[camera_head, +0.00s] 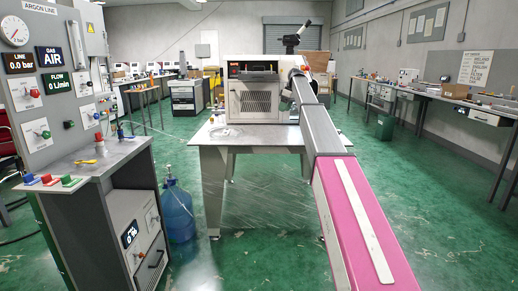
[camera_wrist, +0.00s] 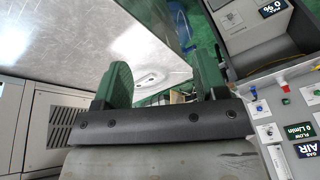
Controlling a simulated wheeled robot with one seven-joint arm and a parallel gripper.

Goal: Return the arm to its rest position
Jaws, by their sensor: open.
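My gripper (camera_wrist: 160,76) shows in the wrist view with its two green fingers spread apart. Nothing is between them. Beyond the fingers lies the pale top of a table (camera_wrist: 75,45), with a small white flat item (camera_wrist: 151,78) on it. In the head view my arm stretches forward from the lower right, past the right side of a white and grey bench machine (camera_head: 252,98). The gripper itself cannot be made out there. The machine stands on the metal table (camera_head: 270,138).
A grey gas panel (camera_head: 45,115) and its cabinet (camera_head: 130,245) stand at the left. A blue bottle (camera_head: 178,212) is on the floor between the cabinet and the table. A long bench (camera_head: 450,98) runs along the right wall. Green floor (camera_head: 375,150) is open right of the table.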

